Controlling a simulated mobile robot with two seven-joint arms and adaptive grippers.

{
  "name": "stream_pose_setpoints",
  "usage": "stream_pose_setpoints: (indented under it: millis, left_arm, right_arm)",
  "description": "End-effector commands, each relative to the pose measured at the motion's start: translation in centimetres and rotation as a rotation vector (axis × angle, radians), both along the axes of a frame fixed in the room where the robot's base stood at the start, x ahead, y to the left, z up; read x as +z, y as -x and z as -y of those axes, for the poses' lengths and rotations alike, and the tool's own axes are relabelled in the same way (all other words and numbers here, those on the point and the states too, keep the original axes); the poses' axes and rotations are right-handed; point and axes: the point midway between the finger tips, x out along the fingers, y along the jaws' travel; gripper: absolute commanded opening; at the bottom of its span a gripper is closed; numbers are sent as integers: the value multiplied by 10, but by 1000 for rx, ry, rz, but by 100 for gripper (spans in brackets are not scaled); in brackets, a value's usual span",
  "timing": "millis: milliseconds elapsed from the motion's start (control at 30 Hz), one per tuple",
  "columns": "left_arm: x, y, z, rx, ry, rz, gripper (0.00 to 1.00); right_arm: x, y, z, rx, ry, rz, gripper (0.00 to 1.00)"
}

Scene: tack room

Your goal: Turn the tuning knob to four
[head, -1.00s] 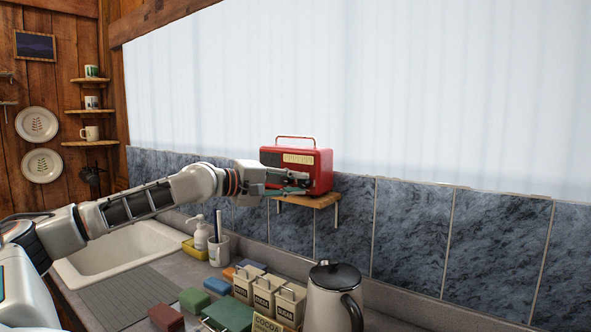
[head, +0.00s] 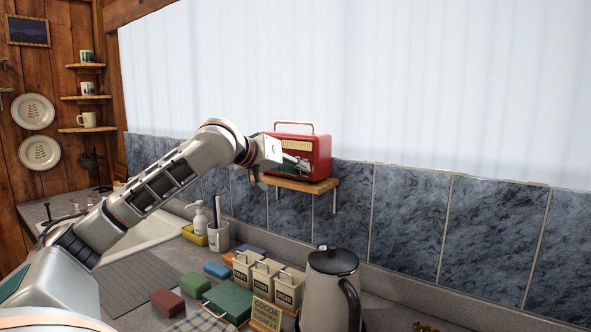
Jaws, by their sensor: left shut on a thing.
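A red radio (head: 319,151) with a top handle and a pale dial panel stands on a small wooden wall shelf (head: 318,185). My left gripper (head: 301,164) is at the front of the radio, shut on the tuning knob. The knob itself is hidden behind the fingers, and the dial marking it points to cannot be read. My left wrist covers the left part of the radio's front. My right gripper is out of view.
Below the shelf, the counter holds a kettle (head: 333,285), several labelled canisters (head: 265,277), a green box (head: 228,300), coloured blocks and a soap bottle (head: 200,220) by the sink (head: 150,238). The tiled wall (head: 408,215) is close behind.

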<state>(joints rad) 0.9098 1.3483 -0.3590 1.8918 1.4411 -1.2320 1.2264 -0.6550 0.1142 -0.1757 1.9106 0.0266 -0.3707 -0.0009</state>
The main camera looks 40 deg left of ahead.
Motion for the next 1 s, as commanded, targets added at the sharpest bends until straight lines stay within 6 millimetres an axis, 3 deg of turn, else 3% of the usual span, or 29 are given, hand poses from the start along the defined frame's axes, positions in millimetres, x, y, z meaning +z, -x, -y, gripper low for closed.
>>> stream_pose_setpoints:
  millis: [433, 1000]
  left_arm:
    - [-3, -1, 5, -3, -424, -51, 0]
    - [-6, -1, 7, -3, -962, -113, 0]
  right_arm:
    - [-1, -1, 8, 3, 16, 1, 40]
    - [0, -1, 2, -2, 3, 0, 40]
